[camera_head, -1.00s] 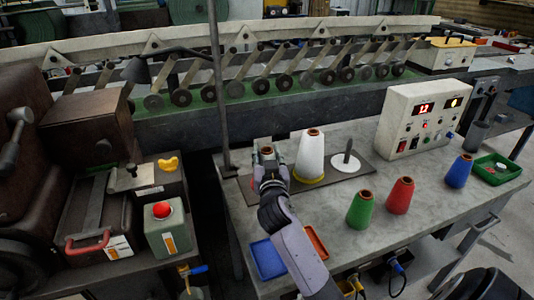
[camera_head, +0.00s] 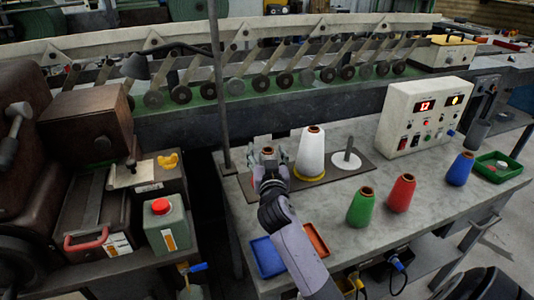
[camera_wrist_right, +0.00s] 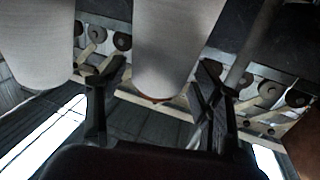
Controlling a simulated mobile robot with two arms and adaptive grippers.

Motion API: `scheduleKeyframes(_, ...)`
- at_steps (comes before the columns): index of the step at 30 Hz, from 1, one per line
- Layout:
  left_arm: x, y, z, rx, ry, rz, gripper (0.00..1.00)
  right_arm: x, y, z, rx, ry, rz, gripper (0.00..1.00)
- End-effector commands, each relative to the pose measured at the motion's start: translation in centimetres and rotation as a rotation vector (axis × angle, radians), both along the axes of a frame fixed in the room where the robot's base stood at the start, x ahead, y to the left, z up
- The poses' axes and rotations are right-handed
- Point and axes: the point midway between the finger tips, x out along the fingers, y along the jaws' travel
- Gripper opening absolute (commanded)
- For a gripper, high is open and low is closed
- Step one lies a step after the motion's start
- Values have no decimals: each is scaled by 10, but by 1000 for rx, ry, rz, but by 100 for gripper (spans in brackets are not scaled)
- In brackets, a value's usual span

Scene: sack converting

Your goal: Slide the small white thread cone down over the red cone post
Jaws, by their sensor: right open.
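My right gripper (camera_head: 267,158) is open around the small white thread cone at the left end of the dark base plate. In the right wrist view, the small white thread cone (camera_wrist_right: 175,45) stands between the spread fingers (camera_wrist_right: 158,95), with its reddish-brown tip showing. In the head view, only the small cone's top (camera_head: 267,150) shows clearly past the gripper. I cannot tell how far down the cone sits. My left gripper is not in view.
A larger white cone (camera_head: 311,155) on a yellow base stands just right of the gripper. Right of it is a bare post on a white disc (camera_head: 346,162). Green (camera_head: 361,207), red (camera_head: 401,193) and blue (camera_head: 459,170) cones stand on the table. A tall pole (camera_head: 219,90) rises close to the left.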

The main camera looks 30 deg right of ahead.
Motion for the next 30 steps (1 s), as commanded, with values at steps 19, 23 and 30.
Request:
scheduleKeyframes(19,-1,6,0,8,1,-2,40,-50,26,-1,3,2,0,60)
scheduleKeyframes(23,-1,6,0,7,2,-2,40,-63,34,-2,3,2,0,60)
scheduleKeyframes(30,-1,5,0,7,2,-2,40,-71,38,-1,0,1,0,60)
